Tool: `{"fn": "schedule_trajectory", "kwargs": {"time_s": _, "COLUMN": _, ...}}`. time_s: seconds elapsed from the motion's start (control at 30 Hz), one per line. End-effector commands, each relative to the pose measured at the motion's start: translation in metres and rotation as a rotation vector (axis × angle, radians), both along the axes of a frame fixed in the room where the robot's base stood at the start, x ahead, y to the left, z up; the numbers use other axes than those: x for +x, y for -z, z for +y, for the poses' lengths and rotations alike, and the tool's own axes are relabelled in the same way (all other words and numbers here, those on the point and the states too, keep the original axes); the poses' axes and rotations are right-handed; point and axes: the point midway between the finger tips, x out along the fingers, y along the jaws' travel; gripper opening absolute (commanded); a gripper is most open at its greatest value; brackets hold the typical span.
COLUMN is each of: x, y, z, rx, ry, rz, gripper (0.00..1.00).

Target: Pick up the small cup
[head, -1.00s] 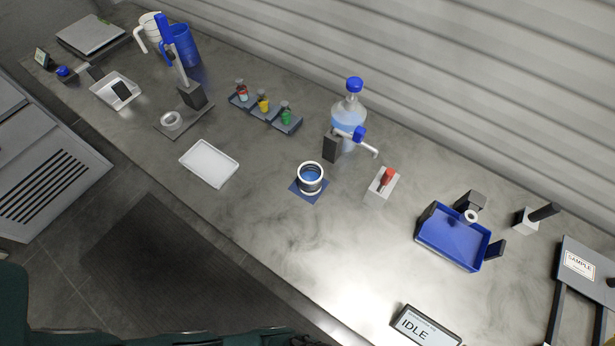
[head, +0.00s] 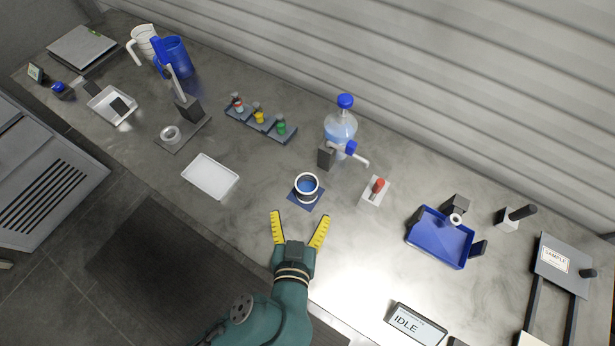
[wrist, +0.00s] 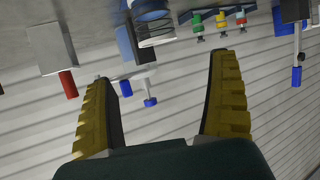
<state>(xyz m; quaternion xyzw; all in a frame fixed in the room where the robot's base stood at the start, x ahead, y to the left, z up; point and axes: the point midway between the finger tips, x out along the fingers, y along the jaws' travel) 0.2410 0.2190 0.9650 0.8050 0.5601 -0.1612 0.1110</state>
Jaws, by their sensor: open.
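The small cup (head: 306,184) is white-rimmed with blue inside, standing on a dark blue square mat (head: 304,203) near the middle of the bench. My gripper (head: 299,220), with yellow ridged fingers, is open and empty. In the head view its fingertips lie just below the mat, pointing toward the cup and apart from it. In the wrist view, which is upside down, the open fingers (wrist: 163,85) frame the space between them. The cup shows at the top of that view (wrist: 152,12), beyond the fingertips.
A clear bottle with a blue cap (head: 341,128) and its tap stand behind the cup. A white block with a red knob (head: 374,193) is to the right. A white tray (head: 210,176) is left; a blue tray (head: 440,238) is far right.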

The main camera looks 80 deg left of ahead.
Motion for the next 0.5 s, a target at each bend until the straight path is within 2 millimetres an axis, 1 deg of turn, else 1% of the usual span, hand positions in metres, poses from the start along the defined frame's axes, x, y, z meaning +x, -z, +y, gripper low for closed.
{"fn": "schedule_trajectory", "kwargs": {"time_s": 0.03, "x": 0.002, "y": 0.005, "z": 0.010, "rx": 0.001, "ry": -0.009, "rz": -0.001, "gripper": 0.91}}
{"fn": "schedule_trajectory", "kwargs": {"time_s": 0.3, "x": 0.022, "y": 0.028, "z": 0.065, "rx": 0.002, "ry": -0.007, "rz": -0.004, "gripper": 0.91}}
{"fn": "schedule_trajectory", "kwargs": {"time_s": 0.4, "x": 0.029, "y": 0.035, "z": 0.078, "rx": 0.001, "ry": -0.002, "rz": -0.003, "gripper": 0.91}}
{"fn": "schedule_trajectory", "kwargs": {"time_s": 0.5, "x": 0.032, "y": 0.039, "z": 0.085, "rx": 0.001, "ry": -0.001, "rz": -0.002, "gripper": 0.91}}
